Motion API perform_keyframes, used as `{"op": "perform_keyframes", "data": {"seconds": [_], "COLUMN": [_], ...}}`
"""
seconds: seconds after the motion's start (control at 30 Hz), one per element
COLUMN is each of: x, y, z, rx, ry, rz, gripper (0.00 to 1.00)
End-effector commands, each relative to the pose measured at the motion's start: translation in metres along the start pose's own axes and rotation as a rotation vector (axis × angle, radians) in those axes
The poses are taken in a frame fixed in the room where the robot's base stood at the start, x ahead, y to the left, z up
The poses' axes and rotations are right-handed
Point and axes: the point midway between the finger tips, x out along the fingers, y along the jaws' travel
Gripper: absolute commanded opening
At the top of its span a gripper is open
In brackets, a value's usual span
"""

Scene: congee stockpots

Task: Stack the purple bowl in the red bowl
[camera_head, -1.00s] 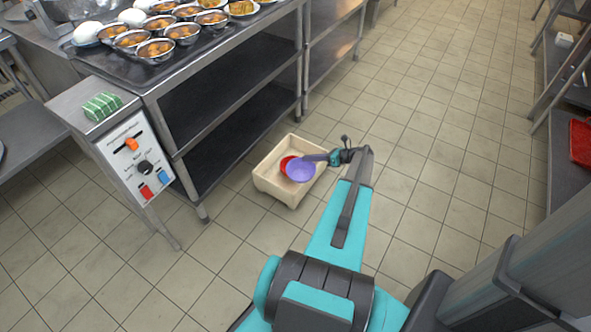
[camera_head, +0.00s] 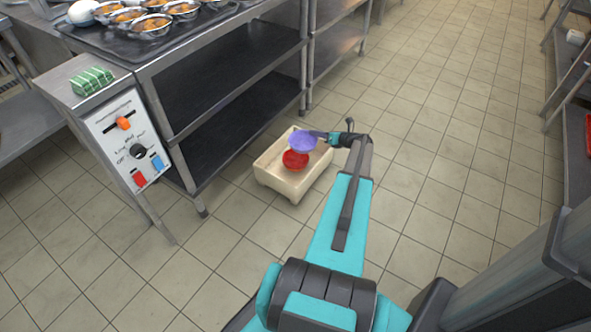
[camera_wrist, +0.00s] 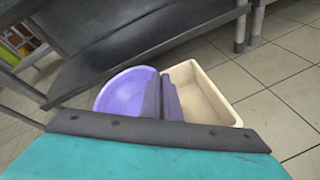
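The purple bowl (camera_head: 302,142) is held at its right rim by my gripper (camera_head: 318,136), above the cream bin. In the wrist view the purple bowl (camera_wrist: 124,92) is on the left side of my gripper (camera_wrist: 171,97), whose dark fingers close on its rim. The red bowl (camera_head: 295,160) is inside the bin, below the purple bowl in the head view and partly covered by it. I cannot see the red bowl in the wrist view. The exact height gap between the bowls cannot be told.
The cream bin (camera_head: 285,188) stands on the tiled floor beside a steel shelf unit (camera_head: 225,88). A control panel (camera_head: 132,140) with a green striped block (camera_head: 92,81) on top is at the left. Open floor (camera_head: 450,150) lies to the right.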

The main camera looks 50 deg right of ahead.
Motion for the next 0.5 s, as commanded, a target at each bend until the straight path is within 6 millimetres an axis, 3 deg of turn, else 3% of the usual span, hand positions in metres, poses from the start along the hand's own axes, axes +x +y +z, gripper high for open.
{"op": "perform_keyframes", "data": {"seconds": [0.5], "x": [0.035], "y": [-0.013], "z": [-0.004], "rx": [0.013], "ry": [-0.011], "rz": [-0.019], "gripper": [0.00]}}
